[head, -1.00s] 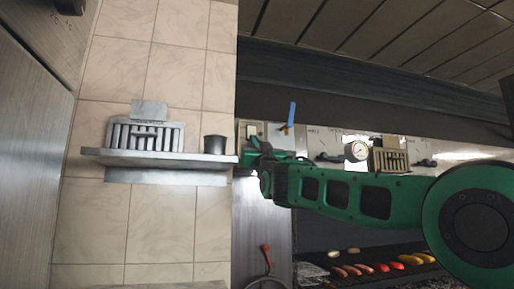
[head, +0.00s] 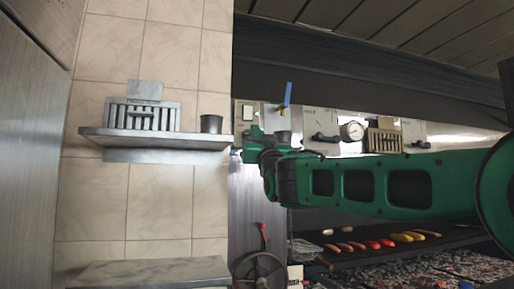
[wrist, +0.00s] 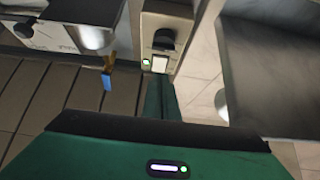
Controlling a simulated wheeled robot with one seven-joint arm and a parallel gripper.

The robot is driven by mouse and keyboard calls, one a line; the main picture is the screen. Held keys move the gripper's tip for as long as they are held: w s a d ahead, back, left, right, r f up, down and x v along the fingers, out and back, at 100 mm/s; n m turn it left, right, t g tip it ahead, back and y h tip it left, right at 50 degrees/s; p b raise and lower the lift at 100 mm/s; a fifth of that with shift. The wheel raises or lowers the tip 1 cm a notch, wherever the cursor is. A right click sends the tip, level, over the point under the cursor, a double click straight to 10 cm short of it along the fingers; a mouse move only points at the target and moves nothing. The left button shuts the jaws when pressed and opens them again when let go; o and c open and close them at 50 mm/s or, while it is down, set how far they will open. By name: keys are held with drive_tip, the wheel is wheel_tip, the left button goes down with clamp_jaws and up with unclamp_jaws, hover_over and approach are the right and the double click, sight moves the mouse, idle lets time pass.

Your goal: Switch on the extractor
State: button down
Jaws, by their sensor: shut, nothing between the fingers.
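A narrow pale switch panel (wrist: 166,28) shows at the top middle of the wrist view. It carries a dark knob (wrist: 163,41), a white square button (wrist: 160,64) and a small lit lamp (wrist: 146,62) that looks green with some red. The panel also shows in the head view (head: 247,111), beside the tiled wall's edge. My green gripper (wrist: 160,82) is shut and empty, its fingertips close in front of the white button. I cannot tell whether they touch it. In the head view my gripper (head: 257,131) is just below and right of the panel, partly hiding it.
A metal shelf (head: 155,142) with a vented box (head: 140,115) and a dark cup (head: 211,124) juts from the tiles at left. A gauge (head: 352,131) is further right, above the grill with food.

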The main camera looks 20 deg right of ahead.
drive_tip(key=shift+s+f, duration=0.7)
drive_tip(key=shift+f, duration=0.25)
drive_tip(key=shift+s+f, duration=0.65)
drive_tip(key=shift+f, duration=0.25)
